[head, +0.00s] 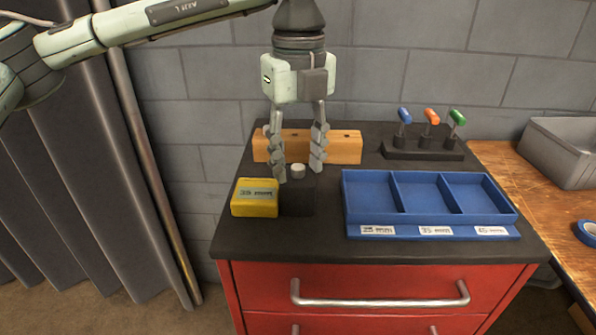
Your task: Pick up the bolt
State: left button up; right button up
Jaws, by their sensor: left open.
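The bolt (298,171) shows as a short, light grey round head on top of a dark block (297,198) near the left side of the black cabinet top. The rest of the bolt is hidden. My left gripper (299,174) points down over the block with its two fingers spread apart. In the picture the bolt head lies between the fingertips. I cannot tell whether either finger touches it. My right gripper is not in view.
A yellow box (255,198) stands just left of the dark block. A wooden block (342,147) lies behind my fingers. An empty blue three-compartment tray (430,220) is at right. A rack (424,152) of blue, orange and green handles stands behind it.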

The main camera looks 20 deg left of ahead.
aim_at(293, 165)
pick_arm(q)
grip_shut()
jog(key=shift+r, duration=0.35)
jog(key=r, duration=0.2)
jog(key=a+r, duration=0.1)
jog(key=r, duration=0.1)
jog(key=shift+w, duration=0.15)
jog(key=w+a+r, duration=0.1)
jog(key=a+r, duration=0.5)
jog(key=a, duration=0.4)
jog(key=shift+w+a+r, duration=0.2)
jog(key=shift+w+a, duration=0.05)
jog(key=shift+w, duration=0.05)
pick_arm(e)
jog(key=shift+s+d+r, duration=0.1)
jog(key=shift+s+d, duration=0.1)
